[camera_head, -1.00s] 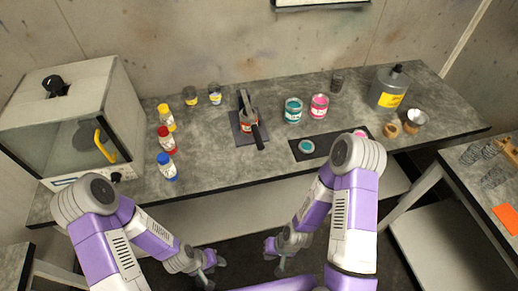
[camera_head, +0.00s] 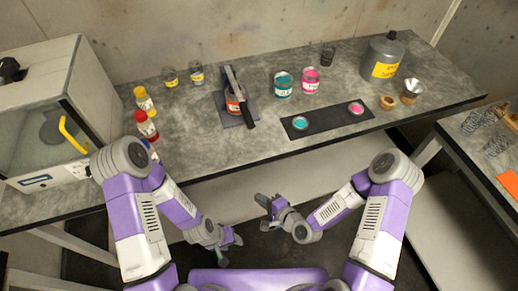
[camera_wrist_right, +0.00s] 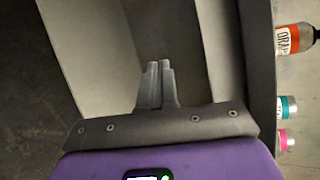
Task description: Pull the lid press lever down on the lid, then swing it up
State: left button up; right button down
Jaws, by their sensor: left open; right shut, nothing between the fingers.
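The lid press stands on a dark base plate (camera_head: 251,97) on the workbench. Its grey lever (camera_head: 231,78) with a black handle (camera_head: 246,116) slants across the top of a can with a red-orange label (camera_head: 233,103), the handle pointing to the front. I cannot tell whether the lever touches the lid. My left gripper (camera_head: 232,241) is open and empty in front of the bench, low. My right gripper (camera_head: 264,203) is shut and empty in front of the bench; its closed fingers show in the right wrist view (camera_wrist_right: 158,76). Both are well away from the lever.
Teal (camera_head: 283,85) and pink (camera_head: 310,81) cans stand right of the press, behind a dark mat (camera_head: 327,121) with two lids. A grey jug (camera_head: 383,57) stands at the back right. Bottles and a glass-fronted booth (camera_head: 45,110) are at left. The bench's front edge lies before my grippers.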

jog(key=w+d+r+m+t+y+b, duration=0.1)
jog(key=d+r+m+t+b, duration=0.15)
jog(key=r+m+t, duration=0.45)
jog(key=w+d+r+m+t+y+b, duration=0.1)
jog(key=w+r+m+t+b, duration=0.25)
jog(key=m, duration=0.55)
jog(key=shift+t, duration=0.85)
jog(key=w+a+r, duration=0.1)
jog(key=w+r, duration=0.1)
jog(key=r, duration=0.1)
jog(key=w+a+r, duration=0.1)
jog(key=a+r, duration=0.1)
jog(key=r, duration=0.1)
jog(key=w+a+r+p, duration=0.1)
jog(key=w+r, duration=0.1)
jog(key=r, duration=0.1)
jog(key=shift+w+a+r, duration=0.15)
jog(key=shift+w+a, duration=0.1)
jog(key=shift+w, duration=0.1)
pick_arm(q)
notch_tip(320, 180, down, 6)
pick_arm(e)
jog(key=shift+w+a+r, duration=0.1)
jog(key=shift+r, duration=0.25)
